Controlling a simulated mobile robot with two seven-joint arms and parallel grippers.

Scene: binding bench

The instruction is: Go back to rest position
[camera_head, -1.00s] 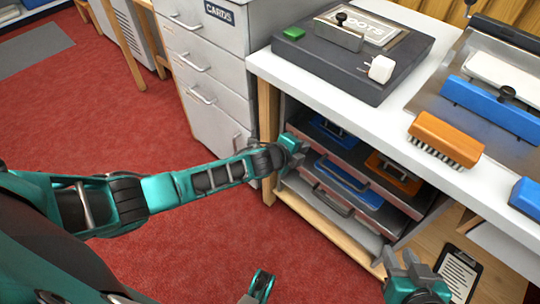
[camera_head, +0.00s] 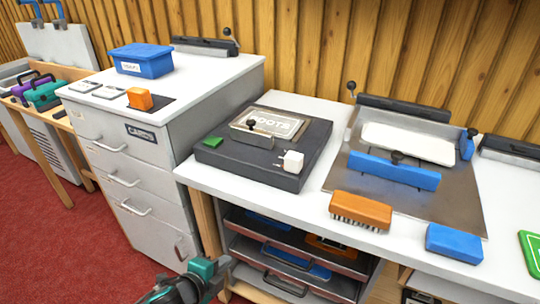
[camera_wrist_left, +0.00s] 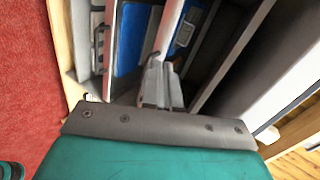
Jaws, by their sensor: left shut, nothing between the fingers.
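My left gripper (camera_head: 222,268) is at the bottom of the head view, in front of the shelves under the white bench. It is teal and grey, with only the end of its arm showing. In the left wrist view the left gripper (camera_wrist_left: 162,84) has its fingers together with nothing between them, pointing toward the metal drawers. My right gripper is out of the head view.
Metal trays (camera_head: 295,262) with handles sit under the bench (camera_head: 305,195), close to the left gripper. A grey cabinet (camera_head: 160,190) stands to its left. Red carpet (camera_head: 60,250) is clear at the lower left. A brush (camera_head: 360,211) lies near the bench's front edge.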

